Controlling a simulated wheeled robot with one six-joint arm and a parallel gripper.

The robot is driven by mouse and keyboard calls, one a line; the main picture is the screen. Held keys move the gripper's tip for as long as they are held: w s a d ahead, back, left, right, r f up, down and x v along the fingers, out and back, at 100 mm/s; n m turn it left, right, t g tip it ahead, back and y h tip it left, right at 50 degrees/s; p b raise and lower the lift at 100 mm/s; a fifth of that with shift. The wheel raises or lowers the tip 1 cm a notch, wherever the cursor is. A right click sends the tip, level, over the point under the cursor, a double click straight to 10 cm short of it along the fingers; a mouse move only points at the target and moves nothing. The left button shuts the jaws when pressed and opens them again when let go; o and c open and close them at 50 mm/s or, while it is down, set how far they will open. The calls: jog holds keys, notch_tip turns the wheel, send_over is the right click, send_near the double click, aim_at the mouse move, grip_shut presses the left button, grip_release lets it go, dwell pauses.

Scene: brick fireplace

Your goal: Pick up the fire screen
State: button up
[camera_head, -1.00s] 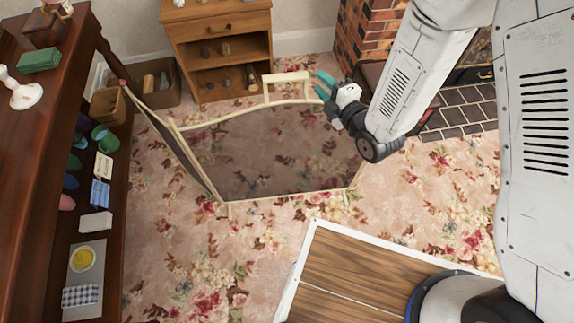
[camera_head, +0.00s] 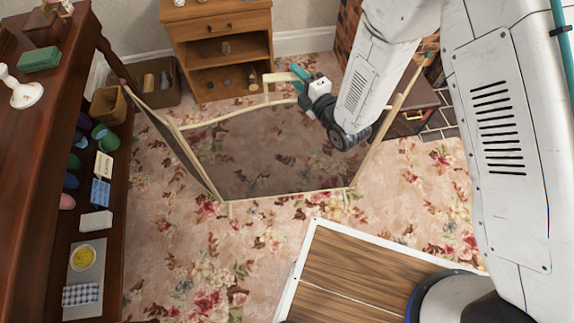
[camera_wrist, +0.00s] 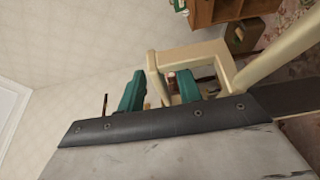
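The fire screen (camera_head: 270,150) stands open on the carpet in the head view, with a cream frame, dark see-through mesh and folded side panels. Its cream handle (camera_head: 267,90) rises from the top rail of the middle panel. My gripper (camera_head: 298,77) is at the right end of this handle, partly overlapping it. In the wrist view, the teal fingers of my gripper (camera_wrist: 160,88) are spread apart. A cream bar of the handle (camera_wrist: 156,75) shows between them, with a gap visible toward the right finger. My arm covers part of the screen's right side.
A wooden cabinet (camera_head: 218,45) stands behind the screen. A dark shelf unit (camera_head: 45,130) with small objects is on the left. A wood-topped surface with a white edge (camera_head: 340,262) is in front. Open carpet lies between them.

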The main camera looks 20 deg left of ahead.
grip_shut()
dwell(1.3)
